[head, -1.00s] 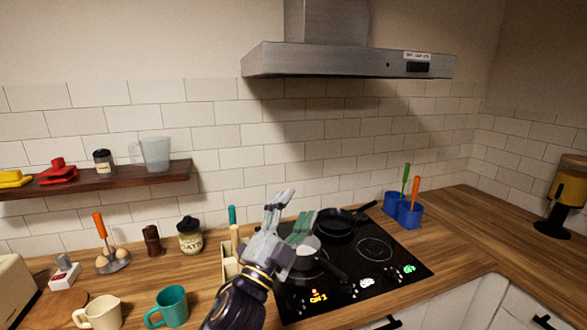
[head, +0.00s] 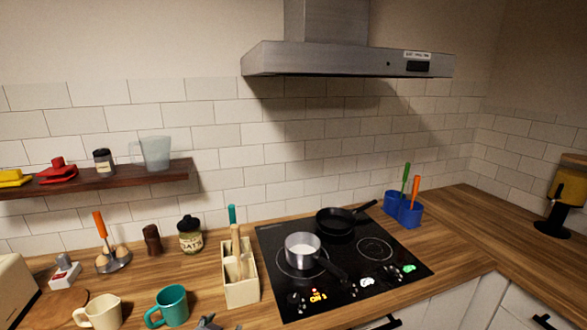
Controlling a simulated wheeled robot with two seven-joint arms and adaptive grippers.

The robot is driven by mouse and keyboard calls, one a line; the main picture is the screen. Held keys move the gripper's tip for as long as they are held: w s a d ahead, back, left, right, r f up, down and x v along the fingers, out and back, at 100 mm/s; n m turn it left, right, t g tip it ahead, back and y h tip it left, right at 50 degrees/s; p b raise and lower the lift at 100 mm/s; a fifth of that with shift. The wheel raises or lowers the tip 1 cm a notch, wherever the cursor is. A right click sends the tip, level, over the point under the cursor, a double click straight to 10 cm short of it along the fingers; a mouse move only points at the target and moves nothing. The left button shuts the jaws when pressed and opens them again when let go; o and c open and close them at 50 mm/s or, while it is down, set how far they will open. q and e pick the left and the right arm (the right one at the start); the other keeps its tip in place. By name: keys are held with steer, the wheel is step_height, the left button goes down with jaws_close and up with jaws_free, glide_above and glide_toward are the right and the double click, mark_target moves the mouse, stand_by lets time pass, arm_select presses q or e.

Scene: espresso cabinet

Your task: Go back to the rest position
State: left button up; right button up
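Only a small grey tip of my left gripper (head: 207,323) shows at the bottom edge of the head view, just right of the teal mug (head: 170,307). The rest of it is cut off, so I cannot see if it is open or shut. My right gripper is out of view. A steel saucepan (head: 302,246) with a dark handle stands on the front left ring of the black cooktop (head: 375,283). A black frying pan (head: 336,222) sits behind it.
A wooden utensil box (head: 241,287) stands left of the cooktop. A cream mug (head: 101,312) stands at the front left. An oats jar (head: 190,236) and an egg holder (head: 117,264) are behind. Blue utensil cups (head: 409,215) stand at the right. A range hood (head: 345,62) hangs above.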

arm_select(q)
steer(key=s+a+f+n+g, duration=0.1)
steer(key=s+a+f+g, duration=0.1)
steer(key=s+f+g, duration=0.45)
steer(key=s+a+f+n+g, duration=0.15)
steer(key=s+f, duration=0.25)
steer(key=s, duration=0.5)
steer(key=s+f+p, duration=0.3)
steer(key=f+p, duration=0.1)
steer(key=f, duration=2.6)
steer(key=s+a+f+p, duration=0.1)
steer(key=s+a+f, duration=0.1)
steer(key=s+f, duration=0.6)
steer(key=s+a+f+g+p, duration=0.1)
steer(key=s+a+f, duration=0.1)
steer(key=s+f, duration=0.6)
steer(key=s, duration=0.6)
steer(key=shift+s+a+m+g+p, duration=0.15)
steer(key=shift+a+m+g+p, duration=0.15)
steer(key=shift+a+m+p, duration=0.05)
steer(key=shift+f, duration=0.1)
